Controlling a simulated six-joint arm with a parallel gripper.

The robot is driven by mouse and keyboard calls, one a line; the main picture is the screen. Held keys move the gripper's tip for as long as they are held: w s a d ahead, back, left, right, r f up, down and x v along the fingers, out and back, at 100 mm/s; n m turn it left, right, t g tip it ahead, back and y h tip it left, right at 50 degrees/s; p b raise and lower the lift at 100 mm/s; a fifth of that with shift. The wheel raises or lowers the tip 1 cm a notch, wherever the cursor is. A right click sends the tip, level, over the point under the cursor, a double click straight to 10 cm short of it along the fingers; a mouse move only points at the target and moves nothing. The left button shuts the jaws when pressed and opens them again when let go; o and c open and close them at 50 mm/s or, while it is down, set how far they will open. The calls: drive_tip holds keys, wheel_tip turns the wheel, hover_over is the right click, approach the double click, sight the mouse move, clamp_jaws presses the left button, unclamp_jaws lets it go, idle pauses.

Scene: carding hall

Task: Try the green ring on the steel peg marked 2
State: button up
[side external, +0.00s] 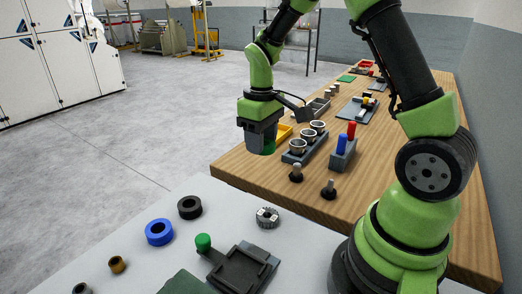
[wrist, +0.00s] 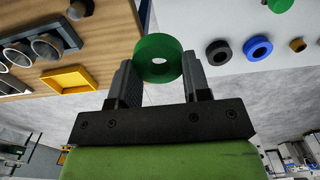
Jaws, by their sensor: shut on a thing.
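My gripper (side external: 262,132) is shut on the green ring (side external: 268,149), held in the air near the left edge of the wooden table. In the wrist view the fingers (wrist: 158,68) grip the green ring (wrist: 157,44) on both sides, and its hole shows open and empty. Two short steel pegs on dark round bases stand on the wooden table, one at left (side external: 297,171) and one at right (side external: 329,187), below and right of the ring. No number is readable on either peg. The ring is apart from both.
A rack of metal cups (side external: 299,146), a yellow tray (wrist: 68,79) and a block with blue and red handles (side external: 343,152) are near the pegs. The grey table (side external: 130,225) in front holds a blue ring (side external: 159,231), a black ring (side external: 190,207) and a gear (side external: 267,217).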

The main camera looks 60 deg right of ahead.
drive_tip(key=d+f, duration=0.1)
drive_tip(key=d, duration=0.3)
drive_tip(key=s+d+f, duration=0.1)
drive_tip(key=d+f, duration=0.1)
drive_tip(key=d, duration=0.2)
drive_tip(key=s+d+f, duration=0.1)
drive_tip(key=d, duration=0.4)
drive_tip(key=shift+f, duration=0.25)
drive_tip(key=shift+d+f, duration=0.2)
drive_tip(key=shift+d, duration=0.05)
drive_tip(key=shift+f, duration=2.6)
drive_tip(key=shift+f, duration=0.4)
drive_tip(key=shift+s+r, duration=0.1)
drive_tip(key=shift+r, duration=1.8)
